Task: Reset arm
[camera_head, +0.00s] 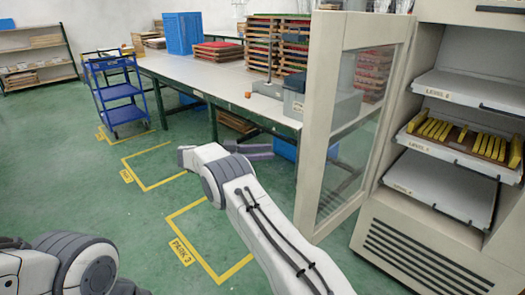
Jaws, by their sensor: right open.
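My right arm reaches up from the bottom middle of the head view. Its gripper (262,151) points to the right, in front of the long table's near side and left of the open cabinet door. The gripper is open, and I see nothing between its fingers. Part of it is hidden behind my own wrist. My left arm shows only as white and dark links in the bottom left corner, and I cannot see its gripper there.
A cabinet with an open glass door (308,140) stands at right; its middle shelf (461,157) holds a tray with yellow pieces. A long table (217,79) carries stacked trays and a blue crate (182,33). A blue cart (123,91) stands left. Green floor (100,200) is clear.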

